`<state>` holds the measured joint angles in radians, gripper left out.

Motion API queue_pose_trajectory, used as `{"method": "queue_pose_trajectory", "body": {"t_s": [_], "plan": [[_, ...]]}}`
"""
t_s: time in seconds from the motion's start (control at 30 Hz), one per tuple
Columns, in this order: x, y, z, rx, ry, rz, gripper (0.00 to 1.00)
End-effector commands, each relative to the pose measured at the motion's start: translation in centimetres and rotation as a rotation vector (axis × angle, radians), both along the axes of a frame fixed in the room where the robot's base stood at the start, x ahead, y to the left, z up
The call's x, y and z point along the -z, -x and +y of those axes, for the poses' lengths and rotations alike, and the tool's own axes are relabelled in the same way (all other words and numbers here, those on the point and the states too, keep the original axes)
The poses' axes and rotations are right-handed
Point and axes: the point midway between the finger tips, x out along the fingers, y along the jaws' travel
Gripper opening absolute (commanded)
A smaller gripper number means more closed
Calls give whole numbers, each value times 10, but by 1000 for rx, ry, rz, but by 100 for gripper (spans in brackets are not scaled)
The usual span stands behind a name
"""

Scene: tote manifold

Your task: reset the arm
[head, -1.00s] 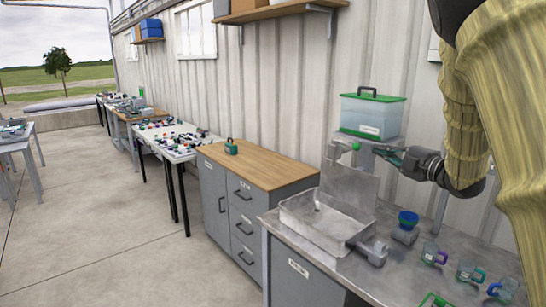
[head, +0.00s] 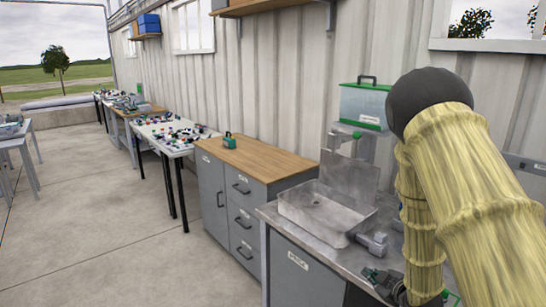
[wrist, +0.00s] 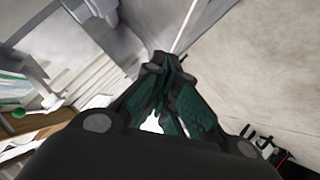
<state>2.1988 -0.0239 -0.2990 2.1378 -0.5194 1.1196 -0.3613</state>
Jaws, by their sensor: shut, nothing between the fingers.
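My arm, in a yellow ribbed sleeve, fills the right side of the head view. My gripper (head: 384,284) is low in the head view, at the front edge of the metal bench and partly hidden by my arm. In the wrist view my gripper (wrist: 172,62) is seen along its green-padded fingers, which are closed together with nothing between them.
The metal bench (head: 268,212) carries a grey tray (head: 327,212) and a clear tote (head: 364,106) with a green lid on a stand. A wood-topped cabinet (head: 255,158) stands left of it. Farther left are cluttered tables (head: 172,133). The concrete floor (head: 110,230) is clear.

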Motion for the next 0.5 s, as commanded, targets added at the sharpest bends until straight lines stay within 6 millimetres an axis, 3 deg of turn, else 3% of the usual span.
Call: {"method": "queue_pose_trajectory", "body": {"t_s": [0.03, 0.1, 0.27, 0.5], "plan": [[31, 17, 3, 33, -24, 56, 0], [65, 39, 6, 84, -56, 129, 0], [137, 97, 15, 205, -124, 298, 0], [227, 200, 31, 395, -202, 557, 0]]}}
